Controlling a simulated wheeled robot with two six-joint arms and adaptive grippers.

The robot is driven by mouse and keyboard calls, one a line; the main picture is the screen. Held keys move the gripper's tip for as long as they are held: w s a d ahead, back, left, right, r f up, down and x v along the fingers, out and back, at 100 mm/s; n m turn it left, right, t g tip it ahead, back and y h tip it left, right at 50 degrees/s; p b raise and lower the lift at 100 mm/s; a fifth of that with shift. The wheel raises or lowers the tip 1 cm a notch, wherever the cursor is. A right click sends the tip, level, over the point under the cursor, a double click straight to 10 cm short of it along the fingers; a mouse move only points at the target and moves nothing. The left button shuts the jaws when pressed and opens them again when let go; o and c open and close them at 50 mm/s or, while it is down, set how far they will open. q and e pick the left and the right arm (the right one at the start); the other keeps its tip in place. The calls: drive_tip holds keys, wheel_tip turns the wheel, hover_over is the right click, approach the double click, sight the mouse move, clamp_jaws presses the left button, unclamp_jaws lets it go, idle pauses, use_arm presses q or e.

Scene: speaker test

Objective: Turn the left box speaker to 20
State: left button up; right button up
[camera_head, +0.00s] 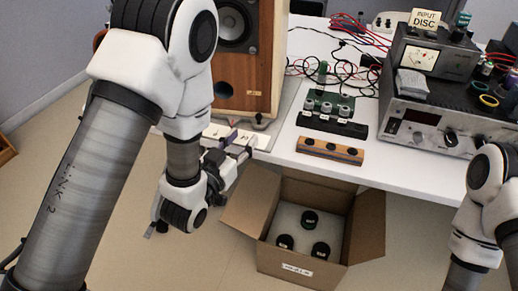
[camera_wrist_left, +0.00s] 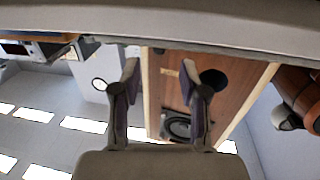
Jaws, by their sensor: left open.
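The box speaker (camera_head: 270,60) has a wooden case with a woofer above a round port; its left part is hidden by my left arm. It also shows upside down in the left wrist view (camera_wrist_left: 238,84). A small dark knob-like part (camera_head: 258,118) sits low at its front; I cannot read any setting on it. My left gripper (camera_head: 238,146) is open and empty, just in front of the speaker's lower front at the table edge. Its two fingers are spread in the left wrist view (camera_wrist_left: 160,73). My right arm shows at the lower right, but its gripper is out of frame.
An open cardboard box (camera_head: 366,228) with three black knobs stands on the floor below the table edge. A wooden block with black knobs (camera_head: 330,151) and a small green circuit board (camera_head: 330,103) lie right of the speaker. An amplifier (camera_head: 415,125) and cables fill the table's right and back.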

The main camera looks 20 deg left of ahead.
sight(257, 121)
use_arm(q)
drive_tip(key=shift+w+r, duration=0.15)
drive_tip(key=shift+w, duration=0.25)
drive_tip(key=w, duration=0.3)
drive_tip(key=w+d, duration=0.1)
drive_tip(key=w, duration=0.2)
drive_tip(key=shift+w+d, duration=0.2)
drive_tip(key=shift+w, duration=0.15)
clamp_jaws()
